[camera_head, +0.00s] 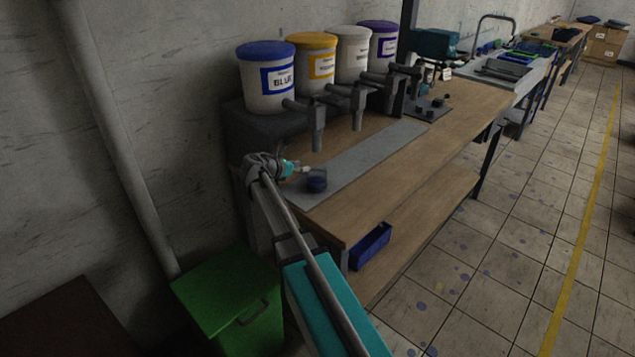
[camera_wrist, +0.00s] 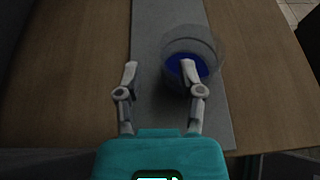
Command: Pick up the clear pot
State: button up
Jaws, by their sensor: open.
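The clear pot (camera_head: 317,181) is a small see-through cup with blue paint in it. It stands on the grey strip at the near end of the wooden workbench, below the blue dispenser. In the wrist view the clear pot (camera_wrist: 196,47) is at upper middle-right, its rim round and open. My gripper (camera_wrist: 158,67) is open; its right finger overlaps the pot in the picture, and its left finger is over the bare strip's left edge. Whether the finger touches the pot cannot be told. In the head view my gripper (camera_head: 303,170) is just left of the pot.
Blue (camera_head: 267,78), yellow (camera_head: 312,64), white (camera_head: 352,53) and purple (camera_head: 379,43) buckets stand on dispensers behind the bench. The grey strip (camera_head: 372,151) is clear beyond the pot. A green bin (camera_head: 229,298) and a blue crate (camera_head: 370,246) are lower down.

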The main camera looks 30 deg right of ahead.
jog(key=shift+b+x, duration=0.65)
jog(key=shift+x, duration=1.4)
jog(key=shift+s+f, duration=0.1)
grip_shut()
